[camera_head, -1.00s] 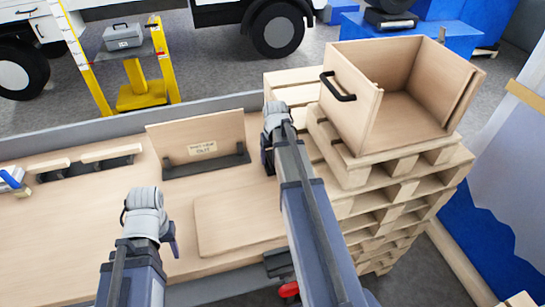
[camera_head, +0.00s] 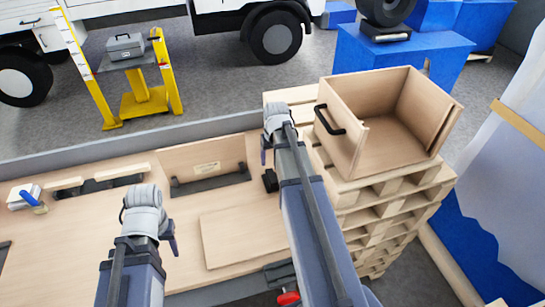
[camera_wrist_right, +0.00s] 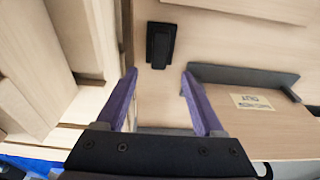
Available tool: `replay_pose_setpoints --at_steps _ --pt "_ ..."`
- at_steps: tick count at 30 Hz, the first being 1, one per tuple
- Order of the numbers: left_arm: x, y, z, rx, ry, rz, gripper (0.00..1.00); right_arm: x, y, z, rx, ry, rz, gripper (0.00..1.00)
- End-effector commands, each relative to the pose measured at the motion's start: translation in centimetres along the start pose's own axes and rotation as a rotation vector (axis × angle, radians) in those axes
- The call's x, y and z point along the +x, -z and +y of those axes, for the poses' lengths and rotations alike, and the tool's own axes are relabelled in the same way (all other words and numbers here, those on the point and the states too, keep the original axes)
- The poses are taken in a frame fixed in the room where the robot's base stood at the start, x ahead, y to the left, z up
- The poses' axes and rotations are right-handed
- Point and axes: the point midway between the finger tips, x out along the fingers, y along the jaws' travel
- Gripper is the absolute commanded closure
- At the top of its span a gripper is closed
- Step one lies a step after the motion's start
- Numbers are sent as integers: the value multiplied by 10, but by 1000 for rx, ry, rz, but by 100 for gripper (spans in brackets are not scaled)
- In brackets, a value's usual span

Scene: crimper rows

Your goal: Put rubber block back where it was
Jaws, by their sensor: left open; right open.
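A small black block (camera_head: 270,180), likely the rubber block, lies on the wooden bench (camera_head: 185,245) beside the pallet stack. It also shows in the right wrist view (camera_wrist_right: 160,45), lying flat beyond the fingertips. My right gripper (camera_wrist_right: 158,75) is open and empty, with its purple fingers apart and the block in line with the gap between them. In the head view my right gripper (camera_head: 266,150) is over the bench's far right part, mostly hidden by its wrist. My left gripper (camera_head: 168,238) is open over the bench's middle, its fingers partly hidden, with nothing visible in it.
A flat wooden panel (camera_head: 245,235) lies on the bench. The pallet stack (camera_head: 385,205) with an open wooden box (camera_head: 345,145) rises close on the right. A blue-handled item (camera_head: 28,197) lies far left.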

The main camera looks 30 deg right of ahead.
Motion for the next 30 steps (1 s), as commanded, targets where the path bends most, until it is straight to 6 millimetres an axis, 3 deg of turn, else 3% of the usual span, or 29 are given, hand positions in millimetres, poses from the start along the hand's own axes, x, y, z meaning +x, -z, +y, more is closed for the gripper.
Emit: replay_pose_setpoints --at_steps 8,11,14,18,21,24,30 --pt "-1 0 0 0 0 0 50 -1 0 0 -1 0 0 30" --pt "-1 0 0 0 0 0 50 -2 -6 -14 -22 1 -7 30" --pt "-1 0 0 0 0 0 50 -4 -22 -52 -84 2 -28 30" --pt "-1 0 0 0 0 0 50 -10 -68 -129 -223 -3 -75 30" --pt "-1 0 0 0 0 0 50 -15 -106 -176 -324 -15 -108 30" --pt "-1 0 0 0 0 0 50 -21 -143 -211 -415 -29 -134 30" --pt "-1 0 0 0 0 0 50 -29 -195 -248 -535 -56 -167 30"
